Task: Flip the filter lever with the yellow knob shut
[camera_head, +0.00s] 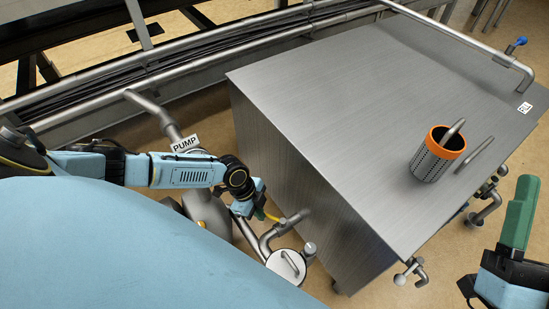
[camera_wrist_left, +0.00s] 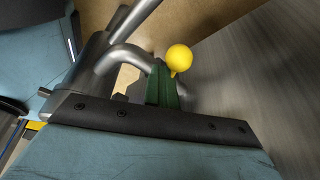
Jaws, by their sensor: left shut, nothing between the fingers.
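The yellow knob (camera_wrist_left: 180,58) shows in the left wrist view, just beyond the tips of my left gripper (camera_wrist_left: 163,85). A short piece of its yellow stem shows below it, and the fingers hide the rest. In the head view a small yellow part of the lever (camera_head: 272,217) sticks out beside my left gripper (camera_head: 256,208), by the pipework. The green fingers are shut with nothing between them. I cannot tell whether they touch the knob. My right gripper (camera_head: 518,215) has green fingers and is at the right edge, away from the lever; its opening is unclear.
A large steel cabinet (camera_head: 350,80) stands right of the lever and bears an orange-rimmed perforated basket (camera_head: 436,157). Bent pipes (camera_head: 285,228) and a round lid (camera_head: 286,267) lie close to my left gripper. A PUMP sign (camera_head: 186,144) is behind my left arm.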

